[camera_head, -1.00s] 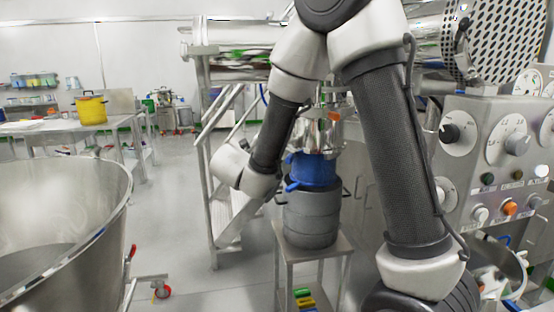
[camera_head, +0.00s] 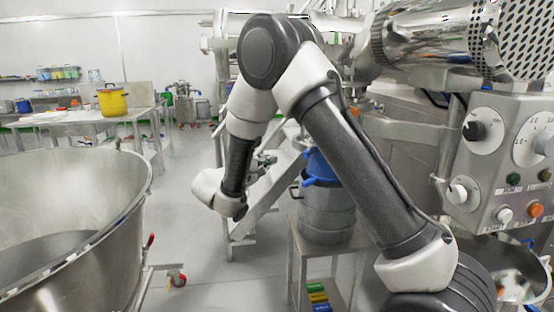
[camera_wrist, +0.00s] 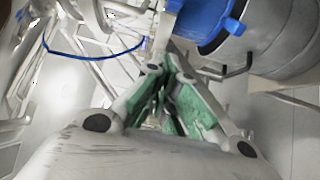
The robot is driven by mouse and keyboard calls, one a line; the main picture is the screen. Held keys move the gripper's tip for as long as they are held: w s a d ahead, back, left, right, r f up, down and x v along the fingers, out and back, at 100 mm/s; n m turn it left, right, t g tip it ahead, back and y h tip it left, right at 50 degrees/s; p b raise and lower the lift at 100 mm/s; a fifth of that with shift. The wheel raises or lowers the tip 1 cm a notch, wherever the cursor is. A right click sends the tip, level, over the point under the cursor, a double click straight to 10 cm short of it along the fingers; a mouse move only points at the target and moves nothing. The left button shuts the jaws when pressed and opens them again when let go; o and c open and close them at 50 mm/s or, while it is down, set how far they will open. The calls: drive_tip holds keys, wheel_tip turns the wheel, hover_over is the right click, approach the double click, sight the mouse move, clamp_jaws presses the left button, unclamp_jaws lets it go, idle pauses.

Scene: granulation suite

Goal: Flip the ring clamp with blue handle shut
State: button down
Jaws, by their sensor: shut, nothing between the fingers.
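A blue collar (camera_head: 322,166) with a blue handle (camera_head: 312,182) sits on top of a grey metal drum (camera_head: 327,215) in the head view. My arm partly covers it. In the wrist view the blue collar (camera_wrist: 197,20) is at the top, beside the drum (camera_wrist: 275,38). I cannot tell whether the ring clamp is open or closed. My gripper (camera_head: 266,160), with green finger pads, is shut and empty, left of the collar and apart from it. In the wrist view the gripper (camera_wrist: 168,66) points toward the space left of the drum.
The drum stands on a small metal stand (camera_head: 340,250). A large steel bowl (camera_head: 75,220) fills the lower left. A control panel (camera_head: 510,170) is at the right. Metal steps (camera_head: 265,190) stand behind my gripper. Open floor (camera_head: 190,230) lies between the bowl and the steps.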

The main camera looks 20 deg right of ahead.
drive_tip(key=w+d, duration=0.3)
drive_tip(key=d, duration=0.7)
drive_tip(key=shift+d, duration=0.1)
